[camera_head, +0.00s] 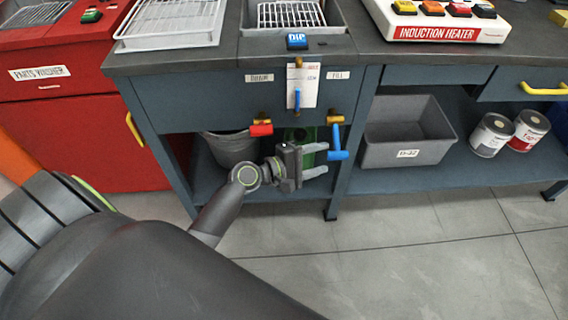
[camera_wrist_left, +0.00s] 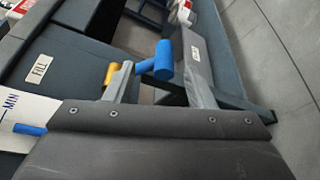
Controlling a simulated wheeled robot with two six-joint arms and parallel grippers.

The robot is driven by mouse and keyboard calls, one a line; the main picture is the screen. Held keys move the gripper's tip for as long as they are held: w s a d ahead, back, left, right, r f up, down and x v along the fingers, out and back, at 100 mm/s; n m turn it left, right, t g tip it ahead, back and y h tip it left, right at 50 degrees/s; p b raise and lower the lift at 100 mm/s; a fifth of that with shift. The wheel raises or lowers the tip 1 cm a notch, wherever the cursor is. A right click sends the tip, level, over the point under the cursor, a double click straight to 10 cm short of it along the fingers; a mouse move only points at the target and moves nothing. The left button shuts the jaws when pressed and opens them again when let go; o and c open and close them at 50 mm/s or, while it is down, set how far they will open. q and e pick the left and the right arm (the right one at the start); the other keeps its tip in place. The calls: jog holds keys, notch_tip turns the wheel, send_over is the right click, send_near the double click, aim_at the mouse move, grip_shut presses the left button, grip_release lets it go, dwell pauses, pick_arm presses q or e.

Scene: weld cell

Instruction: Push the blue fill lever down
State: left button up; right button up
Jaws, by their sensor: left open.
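The blue fill lever (camera_head: 337,143) hangs from a brass valve (camera_head: 335,118) below the FILL label on the bench front. Its lower end has a crosswise blue grip. In the left wrist view the blue grip (camera_wrist_left: 155,62) shows at the fingertips, partly in front of them. My left gripper (camera_head: 326,159) is open, with its fingers pointing right toward the lever's lower end. It also shows in the left wrist view (camera_wrist_left: 158,68), one finger on each side of the blue grip. Contact cannot be told. My right gripper is not in view.
A red drain lever (camera_head: 261,129) is left of the fill lever. A grey bin (camera_head: 408,135) and cans (camera_head: 491,134) stand on the lower shelf at right. Floor in front is clear.

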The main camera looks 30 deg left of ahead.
pick_arm(q)
jog(key=v, duration=1)
jog(key=shift+s+a, duration=0.25)
jog(key=shift+a, duration=0.1)
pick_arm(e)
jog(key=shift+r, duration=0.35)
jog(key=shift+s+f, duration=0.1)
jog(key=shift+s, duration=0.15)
